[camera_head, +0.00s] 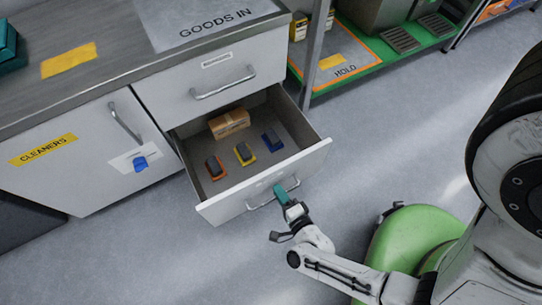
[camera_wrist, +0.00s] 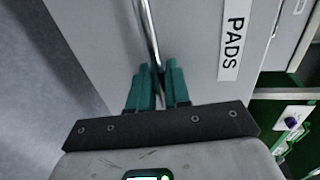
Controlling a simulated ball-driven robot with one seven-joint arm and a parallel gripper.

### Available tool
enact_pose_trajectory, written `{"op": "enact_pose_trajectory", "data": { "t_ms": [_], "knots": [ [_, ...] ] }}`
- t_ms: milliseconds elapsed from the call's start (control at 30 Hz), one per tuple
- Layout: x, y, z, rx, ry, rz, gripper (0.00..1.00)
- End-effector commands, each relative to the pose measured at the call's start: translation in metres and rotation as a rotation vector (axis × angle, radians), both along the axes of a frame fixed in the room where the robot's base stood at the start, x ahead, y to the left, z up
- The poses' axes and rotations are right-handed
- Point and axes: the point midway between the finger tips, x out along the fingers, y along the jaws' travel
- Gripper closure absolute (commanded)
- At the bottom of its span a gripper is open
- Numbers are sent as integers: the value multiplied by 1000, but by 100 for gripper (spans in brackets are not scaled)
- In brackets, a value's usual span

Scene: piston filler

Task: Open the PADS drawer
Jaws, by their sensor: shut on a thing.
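The PADS drawer (camera_head: 290,166) is the lower drawer of the grey cabinet and stands well out from it. Its contents show from above. Its front carries a PADS label (camera_wrist: 233,36) in the wrist view and a metal bar handle (camera_wrist: 148,28). My gripper (camera_wrist: 158,72) has its teal fingers shut on this handle. In the head view my gripper (camera_head: 286,191) is at the drawer front, right of the handle's middle.
Inside the drawer are a cardboard box (camera_head: 229,122) and orange, yellow and blue pads (camera_head: 244,153). A closed drawer (camera_head: 215,76) is above. A CLEANERS door (camera_head: 85,158) is at left. A green HOLD shelf (camera_head: 365,60) stands behind. Floor in front is clear.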

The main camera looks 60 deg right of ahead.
Motion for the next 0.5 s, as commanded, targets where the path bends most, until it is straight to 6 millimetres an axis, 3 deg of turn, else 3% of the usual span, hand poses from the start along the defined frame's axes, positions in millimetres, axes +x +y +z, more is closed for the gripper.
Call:
{"op": "enact_pose_trajectory", "data": {
  "t_ms": [200, 500],
  "knots": [
    [-22, 15, -1, 3, 2, 2, 100],
    [-29, 21, -1, 4, 1, 2, 100]
  ]
}}
